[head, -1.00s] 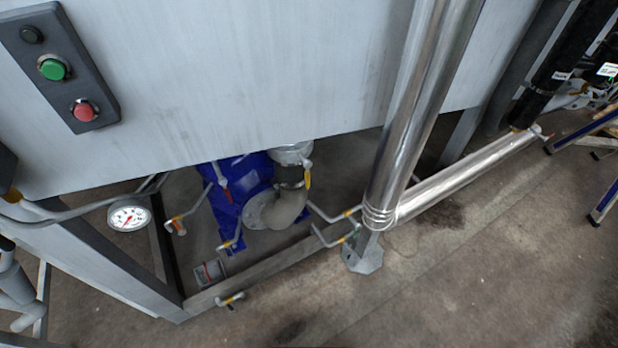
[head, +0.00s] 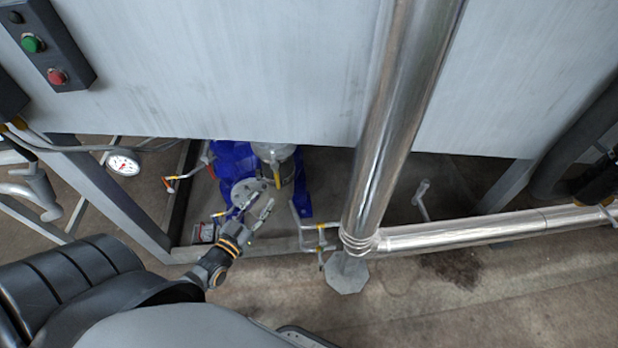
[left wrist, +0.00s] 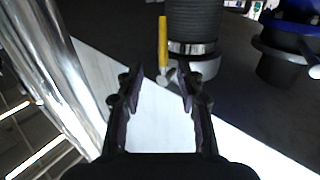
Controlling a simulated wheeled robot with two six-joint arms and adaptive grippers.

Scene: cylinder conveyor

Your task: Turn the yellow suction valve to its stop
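The yellow suction valve handle (head: 277,175) hangs by the pipe at the blue pump (head: 232,158), below the grey panel. In the left wrist view the yellow handle (left wrist: 162,40) stands upright in the picture beside a dark ribbed hose (left wrist: 195,20) with a metal clamp. My left gripper (head: 262,210) reaches in from the lower left, close to the handle. In the left wrist view my left gripper (left wrist: 160,90) is open, its two fingers apart with nothing between them. The handle lies just beyond the fingertips, apart from them. My right gripper is not in view.
A shiny vertical pipe (head: 382,120) stands right of the gripper and joins a low horizontal pipe (head: 460,232). The large grey panel (head: 230,70) overhangs the pump.

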